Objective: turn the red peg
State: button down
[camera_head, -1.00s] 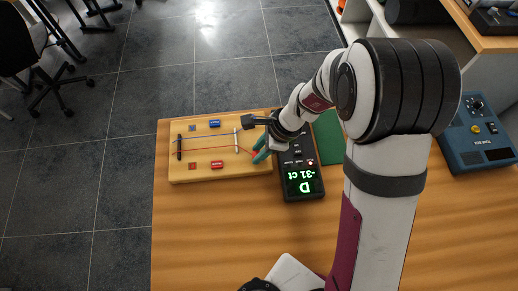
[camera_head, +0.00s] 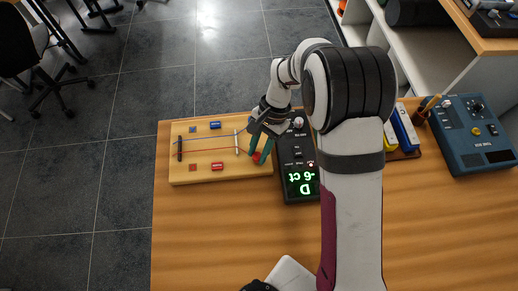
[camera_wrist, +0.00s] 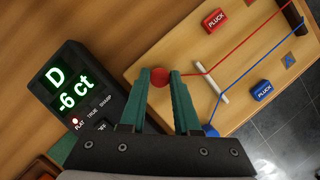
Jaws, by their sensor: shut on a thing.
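The red peg (camera_wrist: 159,77) stands at the end of the red string on the wooden string board (camera_wrist: 150,40). My gripper (camera_wrist: 160,82) has its green fingers on both sides of the peg and is shut on it. In the head view my gripper (camera_head: 262,150) comes down over the board's right end, and the red peg (camera_head: 256,157) shows low between the fingers. The black tuner (camera_head: 300,160) beside the board reads "D" and "-6 ct" in green; its display (camera_wrist: 67,90) reads the same in the wrist view. A red light is lit at its "FLAT" mark.
A blue peg (camera_wrist: 210,130) stands close to the right finger, with a blue string. A white bridge (camera_wrist: 210,89) lies under both strings. Red (camera_wrist: 215,20) and blue (camera_wrist: 262,91) PLUCK buttons sit on the board. A blue instrument box (camera_head: 475,130) stands at the right.

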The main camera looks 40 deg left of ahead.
jog(key=shift+n+h, duration=0.4)
jog(key=shift+n, duration=0.6)
jog(key=c, duration=0.6)
grip_release()
jog(key=shift+c, duration=0.2)
jog(key=v, duration=1.6)
jog(key=shift+f, duration=0.1)
